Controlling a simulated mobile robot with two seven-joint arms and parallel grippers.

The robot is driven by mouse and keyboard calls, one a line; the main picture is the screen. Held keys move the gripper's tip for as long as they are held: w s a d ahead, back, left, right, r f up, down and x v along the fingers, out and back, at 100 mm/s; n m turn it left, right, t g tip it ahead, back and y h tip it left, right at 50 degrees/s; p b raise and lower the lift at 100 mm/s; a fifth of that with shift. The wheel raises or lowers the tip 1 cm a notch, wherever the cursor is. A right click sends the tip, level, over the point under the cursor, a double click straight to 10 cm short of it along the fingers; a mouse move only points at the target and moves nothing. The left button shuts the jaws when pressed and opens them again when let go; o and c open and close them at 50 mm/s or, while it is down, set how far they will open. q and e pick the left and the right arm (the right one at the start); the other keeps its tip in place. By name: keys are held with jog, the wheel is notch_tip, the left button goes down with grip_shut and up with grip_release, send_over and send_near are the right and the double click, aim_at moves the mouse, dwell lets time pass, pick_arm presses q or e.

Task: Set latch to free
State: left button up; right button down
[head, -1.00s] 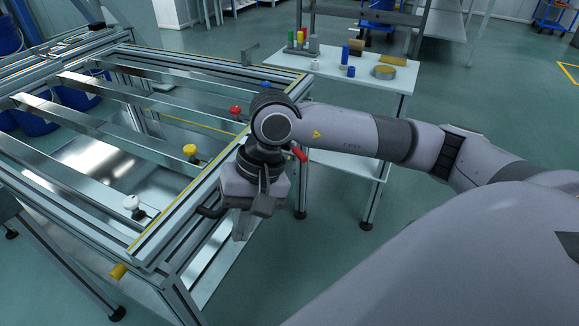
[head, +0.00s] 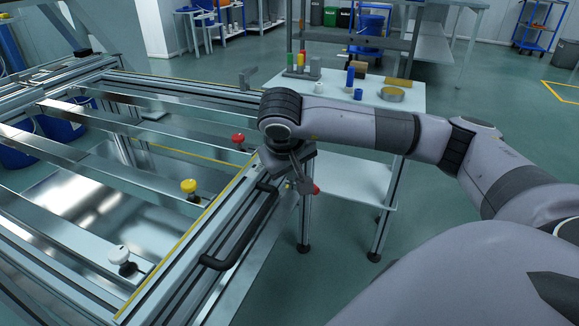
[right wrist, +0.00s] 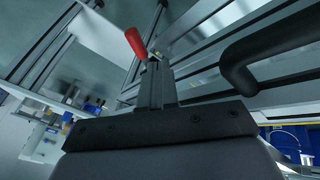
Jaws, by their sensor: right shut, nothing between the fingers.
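The latch appears to be the red-handled lever (head: 315,189) on the outer side of the frame, near its right corner; only its red end shows in the head view. My right gripper (head: 302,184) is beside it, pointing down, and partly hides it. In the right wrist view the red handle (right wrist: 136,43) is tilted and lies just beyond the tips of my shut, empty fingers (right wrist: 156,72). I cannot tell whether they touch it. The latch's mount is mostly hidden. My left gripper is not in view.
A black bar handle (head: 240,228) runs along the frame's near side, close to my right gripper. Red (head: 238,138), yellow (head: 189,186) and white (head: 119,254) knobs stand inside the frame. A white table (head: 345,88) with small parts stands behind. Floor at right is clear.

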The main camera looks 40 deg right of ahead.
jog(key=d+f+b, duration=0.1)
jog(key=d+f, duration=0.3)
jog(key=shift+f+b, duration=0.1)
jog(key=shift+b, duration=0.3)
